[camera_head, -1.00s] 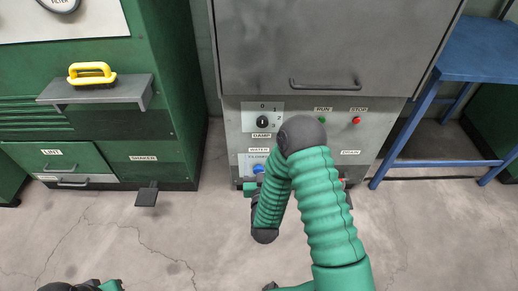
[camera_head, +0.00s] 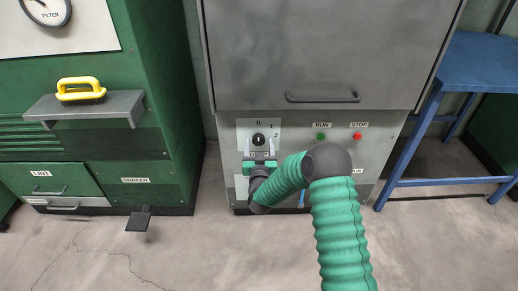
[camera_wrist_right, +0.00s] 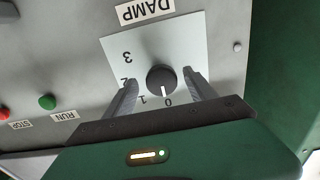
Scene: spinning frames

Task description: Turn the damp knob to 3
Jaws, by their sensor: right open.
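The damp knob (camera_head: 258,139) is a small round black knob on a white dial plate in the camera_head view. In the right wrist view the knob (camera_wrist_right: 160,80) shows upside down on its dial plate (camera_wrist_right: 112,58), marked 0, 1, 2 and 3. Its white pointer mark points at 0. My right gripper (camera_head: 259,148) is open at the dial. In the wrist view its two fingers stand on either side of the knob, with visible gaps. In the camera_head view the gripper covers the DAMP label. My left gripper is not in view.
The green RUN button (camera_head: 321,137) and red STOP button (camera_head: 357,136) are right of the dial. A grey door handle (camera_head: 322,98) is above. A green cabinet with a yellow-handled brush (camera_head: 80,90) stands left, a blue table (camera_head: 475,75) right.

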